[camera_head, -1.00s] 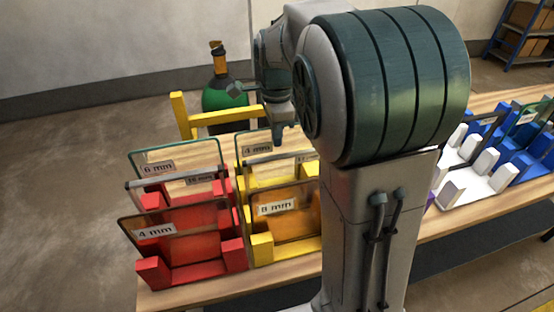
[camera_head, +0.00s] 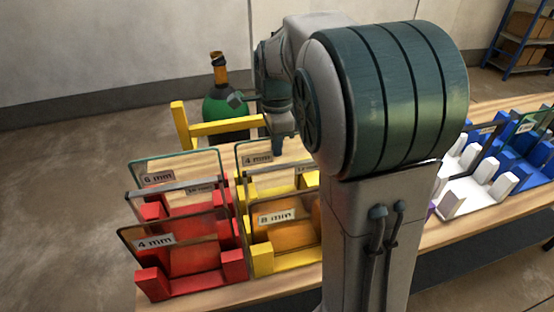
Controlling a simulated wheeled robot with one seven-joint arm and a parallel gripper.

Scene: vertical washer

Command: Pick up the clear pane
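One, labelled 6 mm (camera_head: 180,166), is upright at the back of the red rack (camera_head: 190,284). The other, labelled 4 mm (camera_head: 258,158), is at the back of the yellow rack (camera_head: 284,262). My gripper (camera_head: 278,150) points down at the right part of the yellow rack's back pane; I cannot tell if it touches it. Its fingers are small and partly hidden by my arm, so their opening does not show. Nothing is visibly held.
A brownish 4 mm pane (camera_head: 155,242) and an amber 8 mm pane (camera_head: 277,217) stand at the rack fronts. Other panes stand between. White (camera_head: 466,192) and blue racks (camera_head: 520,165) are at right. A yellow rail (camera_head: 220,127) and green cylinder (camera_head: 222,105) are behind the bench.

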